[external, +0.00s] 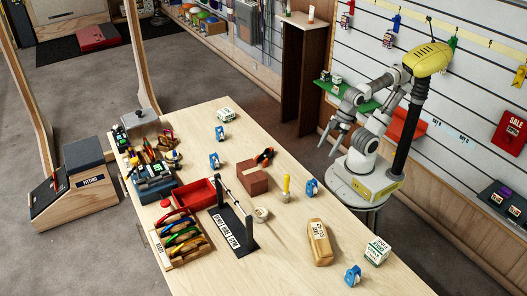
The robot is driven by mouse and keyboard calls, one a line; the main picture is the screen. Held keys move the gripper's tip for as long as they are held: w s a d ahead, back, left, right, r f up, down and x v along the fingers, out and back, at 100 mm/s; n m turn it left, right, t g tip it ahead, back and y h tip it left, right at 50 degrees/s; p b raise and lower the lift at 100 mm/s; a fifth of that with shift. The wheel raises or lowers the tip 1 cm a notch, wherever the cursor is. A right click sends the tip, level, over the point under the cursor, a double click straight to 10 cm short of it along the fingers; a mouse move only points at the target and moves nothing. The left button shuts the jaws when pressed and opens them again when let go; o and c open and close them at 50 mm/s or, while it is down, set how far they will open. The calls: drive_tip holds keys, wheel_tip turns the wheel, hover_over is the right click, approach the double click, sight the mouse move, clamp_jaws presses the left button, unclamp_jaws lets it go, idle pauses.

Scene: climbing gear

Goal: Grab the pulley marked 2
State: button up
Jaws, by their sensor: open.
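Several small blue pulleys stand on the wooden table (285,240). One pulley (220,133) is near the far end, and another pulley (214,160) is a little nearer. A third pulley (312,187) is by the table's right edge, beside a yellow-handled tool. One more pulley (353,276) is at the near right. Their markings are too small to read, so I cannot tell which is marked 2. My gripper (327,152) is open and empty, raised near the table's right side, apart from all the pulleys.
A brown block (252,178), a yellow-handled tool (286,187), a tape roll (261,214) and a dark stand (234,227) occupy the middle. Trays and gear crowd the left side.

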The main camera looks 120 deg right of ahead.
drive_tip(key=w+d+r+n+g+h+p, duration=0.2)
drive_tip(key=w+d+r+n+p, duration=0.1)
drive_tip(key=w+d, duration=0.3)
drive_tip(key=n+g+h+p, duration=0.4)
drive_tip(key=n+h+p, duration=0.3)
drive_tip(key=n+h, duration=0.55)
approach(221, 128)
drive_tip(key=d+n+y, duration=0.1)
drive_tip(key=d+n, duration=0.1)
drive_tip(key=shift+s+d, duration=0.1)
drive_tip(key=shift+d, duration=0.2)
drive_tip(key=b+x, duration=0.1)
drive_tip(key=x, duration=0.5)
drive_tip(key=shift+d+f, duration=0.15)
drive_tip(key=shift+d, duration=0.15)
drive_tip(key=x, duration=0.3)
drive_tip(key=b+x, duration=0.1)
drive_tip(key=x, duration=0.1)
drive_tip(key=shift+w+f, duration=0.25)
drive_tip(key=shift+f, duration=0.05)
clamp_jaws()
